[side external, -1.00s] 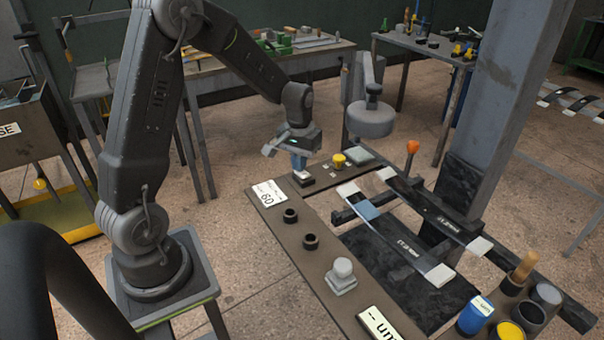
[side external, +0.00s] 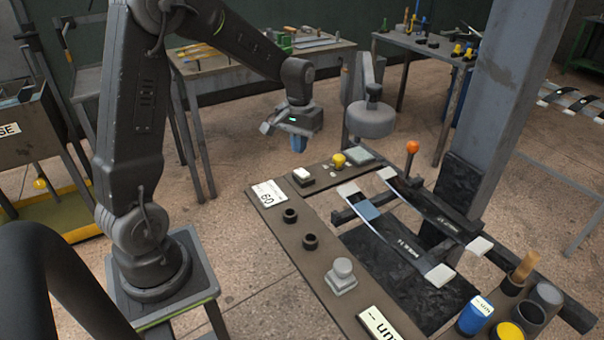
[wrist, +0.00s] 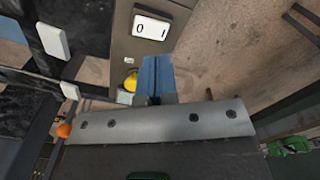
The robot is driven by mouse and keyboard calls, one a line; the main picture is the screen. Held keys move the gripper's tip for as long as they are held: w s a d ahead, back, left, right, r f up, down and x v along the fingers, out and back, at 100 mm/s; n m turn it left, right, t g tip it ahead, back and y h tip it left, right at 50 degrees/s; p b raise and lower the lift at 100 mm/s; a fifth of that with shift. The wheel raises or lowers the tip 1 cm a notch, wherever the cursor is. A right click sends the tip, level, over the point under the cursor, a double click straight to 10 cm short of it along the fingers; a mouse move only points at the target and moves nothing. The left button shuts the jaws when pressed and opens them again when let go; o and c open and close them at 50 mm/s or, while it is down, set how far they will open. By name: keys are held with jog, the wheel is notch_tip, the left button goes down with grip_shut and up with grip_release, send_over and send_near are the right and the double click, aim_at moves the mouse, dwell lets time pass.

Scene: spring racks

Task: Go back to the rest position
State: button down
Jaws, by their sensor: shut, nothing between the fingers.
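My gripper (side external: 298,146) hangs in the air above the far left end of the brown bench panel (side external: 288,245), pointing down. Its blue fingers are shut with nothing between them; they also show in the wrist view (wrist: 157,76). A white rocker switch (side external: 303,176) sits on the panel below the fingers, with clear space between. In the wrist view the switch (wrist: 151,26) shows the marks 0 and 1 and lies beyond the fingertips.
A yellow knob (side external: 339,160) stands beside the switch, and a grey round head (side external: 370,120) on a post stands to the right. An orange-tipped lever (side external: 412,148) and two dark spring strips (side external: 440,222) lie further right. Open floor is left of the panel.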

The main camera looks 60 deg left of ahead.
jog(key=shift+r, duration=0.7)
jog(key=shift+d+r, duration=0.1)
jog(key=shift+r, duration=0.05)
jog(key=s+d+r+m+t, duration=0.2)
jog(key=s+d+r, duration=0.3)
jog(key=s+d, duration=0.3)
jog(key=s+d+r+m+t, duration=0.3)
jog(key=s+d+r+m, duration=0.1)
jog(key=s+d, duration=0.4)
jog(key=shift+s+d+r+t, duration=0.3)
jog(key=shift+s+r, duration=0.1)
jog(key=shift+s, duration=0.5)
jog(key=shift+w+a, duration=0.1)
